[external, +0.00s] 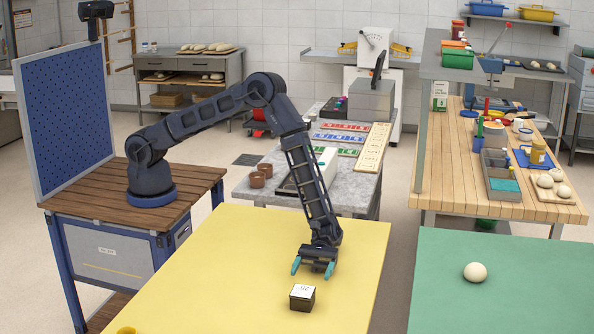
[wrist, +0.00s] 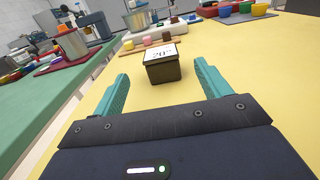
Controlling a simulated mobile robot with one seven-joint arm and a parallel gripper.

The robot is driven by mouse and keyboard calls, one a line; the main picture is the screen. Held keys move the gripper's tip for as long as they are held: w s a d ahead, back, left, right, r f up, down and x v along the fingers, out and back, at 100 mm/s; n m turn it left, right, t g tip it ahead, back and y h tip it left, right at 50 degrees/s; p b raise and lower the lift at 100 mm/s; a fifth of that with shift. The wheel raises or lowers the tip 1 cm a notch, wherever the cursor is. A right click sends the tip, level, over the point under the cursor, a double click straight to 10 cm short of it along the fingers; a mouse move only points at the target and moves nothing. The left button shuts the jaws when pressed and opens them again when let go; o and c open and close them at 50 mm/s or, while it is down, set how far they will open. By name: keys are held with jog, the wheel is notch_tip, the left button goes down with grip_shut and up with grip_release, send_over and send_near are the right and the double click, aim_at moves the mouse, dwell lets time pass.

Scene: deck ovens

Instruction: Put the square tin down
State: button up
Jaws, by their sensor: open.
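The square tin (external: 302,297) is a small dark box with a white label on its top. It stands upright on the yellow table (external: 240,270). In the wrist view the tin (wrist: 162,66) sits ahead of the fingers, near the middle, with partly readable marks on its label. My gripper (external: 314,268) is open, its two teal fingers spread apart just behind the tin in the external view. In the wrist view my gripper (wrist: 160,85) is empty, and the tin lies beyond the fingertips, apart from them.
A green table (external: 500,290) with a pale dough ball (external: 475,272) stands at the right, across a gap. In the wrist view a board with small coloured pieces (wrist: 150,42) lies beyond the tin.

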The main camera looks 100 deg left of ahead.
jog(key=s+a+r+m+g+y, duration=0.1)
jog(key=s+a+r+m+y, duration=0.45)
jog(key=s+r, duration=0.6)
jog(key=s+a+r+m+g+y, duration=0.1)
jog(key=s+a+r+m+y, duration=0.2)
jog(key=s+a+r+m, duration=0.8)
jog(key=s+a+r+t+y, duration=0.3)
jog(key=s+a+r, duration=0.3)
jog(key=s+a, duration=0.3)
jog(key=s+a+r+m+t+y, duration=0.1)
jog(key=s+a+r+t+y, duration=0.2)
jog(key=s, duration=1.4)
jog(key=a+r+y, duration=0.3)
jog(key=a, duration=0.4)
jog(key=shift+a+r+t, duration=0.3)
jog(key=shift+r, duration=0.1)
jog(key=shift+m+y, duration=0.25)
jog(key=shift+c, duration=1.2)
